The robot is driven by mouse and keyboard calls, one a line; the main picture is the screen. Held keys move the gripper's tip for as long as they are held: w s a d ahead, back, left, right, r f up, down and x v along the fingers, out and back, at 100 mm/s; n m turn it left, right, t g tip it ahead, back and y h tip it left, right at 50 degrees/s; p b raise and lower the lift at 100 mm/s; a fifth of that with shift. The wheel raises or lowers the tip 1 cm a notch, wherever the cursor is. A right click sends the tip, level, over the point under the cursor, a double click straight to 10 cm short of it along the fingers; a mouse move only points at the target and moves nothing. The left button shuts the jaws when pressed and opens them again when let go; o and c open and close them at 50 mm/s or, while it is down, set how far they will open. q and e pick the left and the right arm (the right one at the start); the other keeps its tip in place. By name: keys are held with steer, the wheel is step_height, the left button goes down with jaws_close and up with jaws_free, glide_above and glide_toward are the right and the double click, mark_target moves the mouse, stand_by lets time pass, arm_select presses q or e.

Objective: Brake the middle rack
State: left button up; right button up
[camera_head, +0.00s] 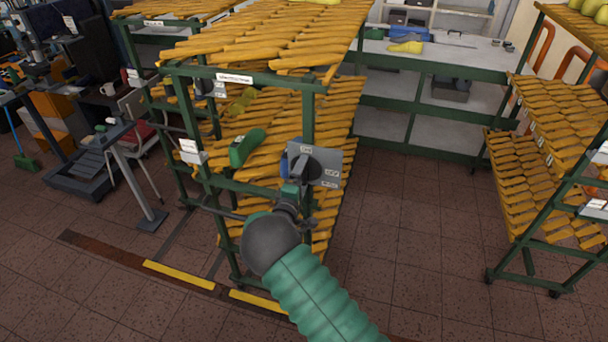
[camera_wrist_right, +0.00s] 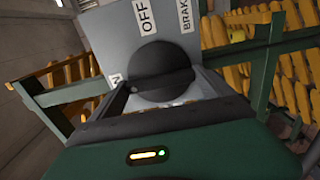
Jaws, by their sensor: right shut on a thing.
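The middle rack (camera_head: 262,79) has a green frame and slanted shelves of yellow-orange slats. A grey switch panel (camera_head: 328,160) with white labels is on its front right post. In the right wrist view the panel (camera_wrist_right: 117,38) carries a round black knob (camera_wrist_right: 160,62). Its labels read "OFF" and "BRAK…", cut off by the frame edge, with another ending in "N" at left. My right gripper (camera_head: 300,172) is shut on the knob; its fingers (camera_wrist_right: 165,88) sit at either side of the knob's bar. My left gripper is not in view.
Another rack (camera_head: 548,140) stands at right, with open tiled floor (camera_head: 400,230) between. A grey bench (camera_head: 465,55) is at the back. A stand (camera_head: 140,180) and a chair are at left. Yellow floor markings (camera_head: 180,274) lie before the middle rack. A green object (camera_head: 247,147) shows at its shelves.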

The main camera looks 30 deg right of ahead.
steer(key=shift+a+f, duration=0.35)
steer(key=shift+f, duration=0.1)
steer(key=o, duration=1)
steer(key=shift+o, duration=0.5)
steer(key=shift+a+r, duration=0.1)
steer(key=shift+a, duration=0.15)
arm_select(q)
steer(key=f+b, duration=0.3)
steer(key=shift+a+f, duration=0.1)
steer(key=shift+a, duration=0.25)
arm_select(e)
steer(key=v, duration=1.6)
steer(key=shift+s, duration=0.3)
